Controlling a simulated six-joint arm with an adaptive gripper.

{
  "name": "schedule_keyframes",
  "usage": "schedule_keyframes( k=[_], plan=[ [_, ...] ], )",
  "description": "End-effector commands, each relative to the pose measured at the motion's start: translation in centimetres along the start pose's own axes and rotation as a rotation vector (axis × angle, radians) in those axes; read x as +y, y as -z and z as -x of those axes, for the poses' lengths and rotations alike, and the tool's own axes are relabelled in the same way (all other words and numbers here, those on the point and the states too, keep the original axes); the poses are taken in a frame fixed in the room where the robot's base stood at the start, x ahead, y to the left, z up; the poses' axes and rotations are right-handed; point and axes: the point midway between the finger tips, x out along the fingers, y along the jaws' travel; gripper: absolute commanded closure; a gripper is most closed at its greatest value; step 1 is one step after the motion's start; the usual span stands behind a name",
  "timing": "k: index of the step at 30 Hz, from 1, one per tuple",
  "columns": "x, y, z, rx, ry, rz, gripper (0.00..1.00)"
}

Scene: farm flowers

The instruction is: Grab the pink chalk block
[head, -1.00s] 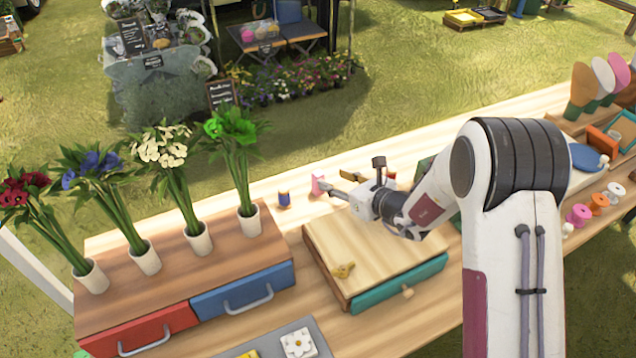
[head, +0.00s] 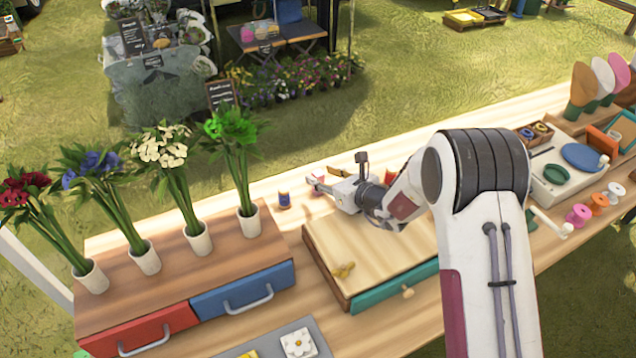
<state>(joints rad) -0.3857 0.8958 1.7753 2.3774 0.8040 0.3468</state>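The pink chalk block (head: 319,180) stands on the wooden table behind the small chest, mostly hidden by my gripper. My gripper (head: 314,184) reaches in from the right, low over the table, with its fingertips at the block. A bit of pink shows between the fingers. The view is too small to tell whether the fingers touch or grip it.
The wooden chest with a teal drawer (head: 395,287) lies in front, below my gripper. A flower vase (head: 249,223) stands further left on a drawer box. Other goods line the right side.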

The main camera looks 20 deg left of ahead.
Motion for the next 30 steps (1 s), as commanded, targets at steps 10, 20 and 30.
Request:
schedule_keyframes(
  k=[10,20,30],
  plan=[
    [-0.02,0.01,0.03,0.0,0.0,0.0,0.61],
    [-0.03,-0.02,0.03,-0.001,0.0,0.0,1.0],
    [-0.03,-0.41,0.18,-0.001,0.0,0.0,1.0]
  ],
)
